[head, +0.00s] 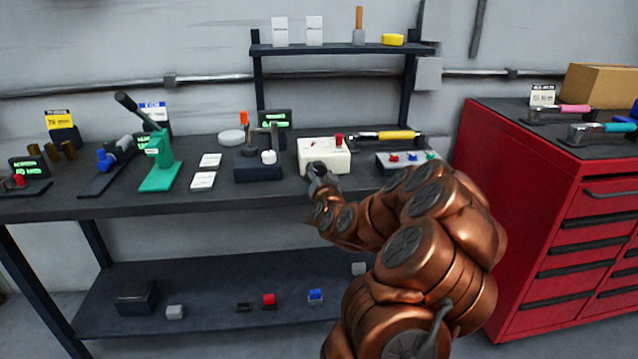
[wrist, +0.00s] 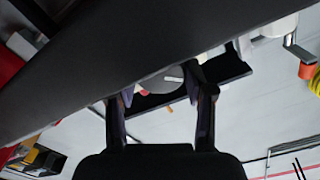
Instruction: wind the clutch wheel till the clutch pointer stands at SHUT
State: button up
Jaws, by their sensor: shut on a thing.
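The cream-white box (head: 325,155) with a red knob (head: 339,140) on top stands near the front of the bench. My gripper (head: 316,172) is at the front left of this box, where a small dark round part shows. In the wrist view my gripper (wrist: 161,90) has a finger on each side of a grey round wheel (wrist: 170,77) with a short pale mark, and is shut on it. I take this for the clutch wheel. The clutch pointer and the SHUT mark are too small or hidden to read.
A dark block with a white knob (head: 268,157) stands left of the box, and a green press (head: 158,155) further left. A tray with coloured buttons (head: 394,158) and a yellow-handled tool (head: 396,135) lie to the right. A red cabinet (head: 548,215) stands right of the bench.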

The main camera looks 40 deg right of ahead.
jog(key=shift+m+b, duration=0.6)
jog(key=o, duration=1.2)
jog(key=shift+c, duration=0.2)
jog(key=shift+r, duration=0.1)
